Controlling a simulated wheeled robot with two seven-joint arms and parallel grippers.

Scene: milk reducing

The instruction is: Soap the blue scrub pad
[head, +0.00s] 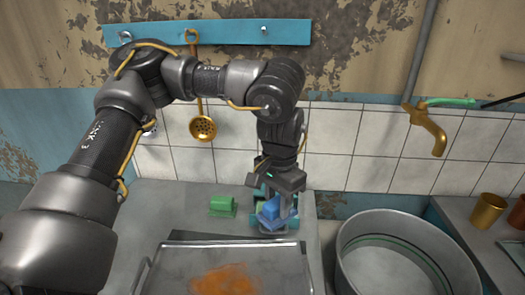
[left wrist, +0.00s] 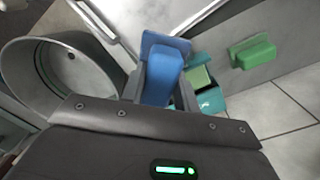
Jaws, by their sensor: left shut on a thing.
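My left gripper (head: 277,208) is shut on the blue scrub pad (head: 270,211). The pad has a block-like handle and a flat base, and it also shows between the fingers in the left wrist view (left wrist: 160,80). A teal dish (head: 272,230) is right at the pad on the counter. In the left wrist view the dish (left wrist: 211,100) holds a pale green soap bar (left wrist: 199,78), beside the pad in the picture. I cannot tell whether the pad touches the soap. The right gripper is not in view.
A green scrub pad (head: 222,206) lies on the counter to the left. A metal tray (head: 175,262) with an orange stain is in front. A round metal basin (head: 352,252) is at the right, under a brass tap (head: 430,130). A gold cup (head: 488,211) stands at far right.

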